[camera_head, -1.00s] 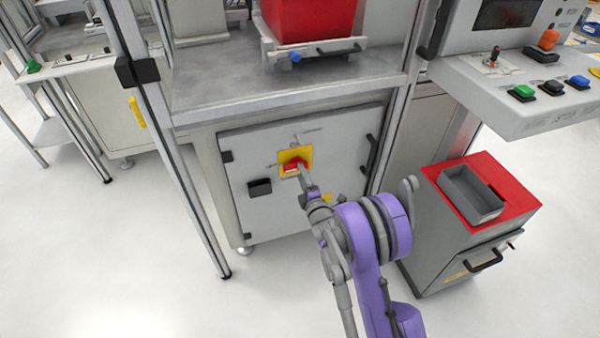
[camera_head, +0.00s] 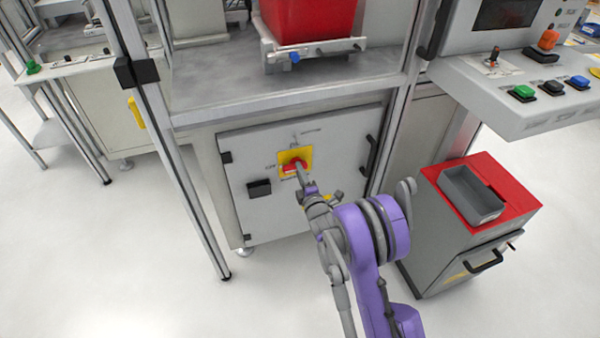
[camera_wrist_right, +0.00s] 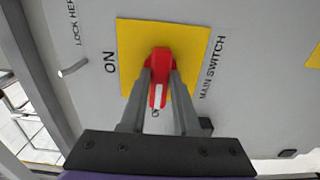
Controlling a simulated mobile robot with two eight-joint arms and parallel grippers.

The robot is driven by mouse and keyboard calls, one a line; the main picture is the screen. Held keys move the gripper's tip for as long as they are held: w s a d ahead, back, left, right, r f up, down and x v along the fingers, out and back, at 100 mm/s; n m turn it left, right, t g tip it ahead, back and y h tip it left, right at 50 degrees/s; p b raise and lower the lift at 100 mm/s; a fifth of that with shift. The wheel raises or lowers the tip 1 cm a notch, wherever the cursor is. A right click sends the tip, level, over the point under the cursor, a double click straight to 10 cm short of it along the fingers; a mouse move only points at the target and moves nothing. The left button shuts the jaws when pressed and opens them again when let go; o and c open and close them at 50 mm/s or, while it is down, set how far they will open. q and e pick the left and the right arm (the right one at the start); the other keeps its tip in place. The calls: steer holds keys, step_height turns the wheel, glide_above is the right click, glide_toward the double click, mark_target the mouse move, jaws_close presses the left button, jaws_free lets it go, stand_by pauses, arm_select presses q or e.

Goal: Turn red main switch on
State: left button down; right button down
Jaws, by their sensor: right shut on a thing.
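The red main switch (camera_head: 292,166) sits on a yellow square plate (camera_head: 306,153) on the grey cabinet door (camera_head: 240,165). The right wrist view shows the red handle (camera_wrist_right: 161,55) close up, with a white mark on its near end. My right gripper (camera_head: 299,171) reaches the switch from the front. In the wrist view its two fingers (camera_wrist_right: 160,78) lie on either side of the handle, shut on it. "ON" is printed left of the plate and "MAIN SWITCH" right of it. Another label below the handle is partly hidden by the fingers. My left gripper is out of view.
A black door handle (camera_head: 371,155) is on the door's right and a small black box (camera_head: 259,188) is at its left. A grey cart with a red top (camera_head: 515,194) stands at the right. A control panel (camera_head: 470,75) overhangs it. The floor at front left is clear.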

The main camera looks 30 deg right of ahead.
steer(key=shift+m, duration=0.4)
steer(key=m+p, duration=0.2)
steer(key=m, duration=1.5)
steer(key=shift+m, duration=0.3)
stand_by(0.4)
steer(key=c, duration=0.6)
jaws_free()
steer(key=shift+c, duration=0.2)
steer(key=v, duration=1.1)
steer(key=shift+p, duration=0.45)
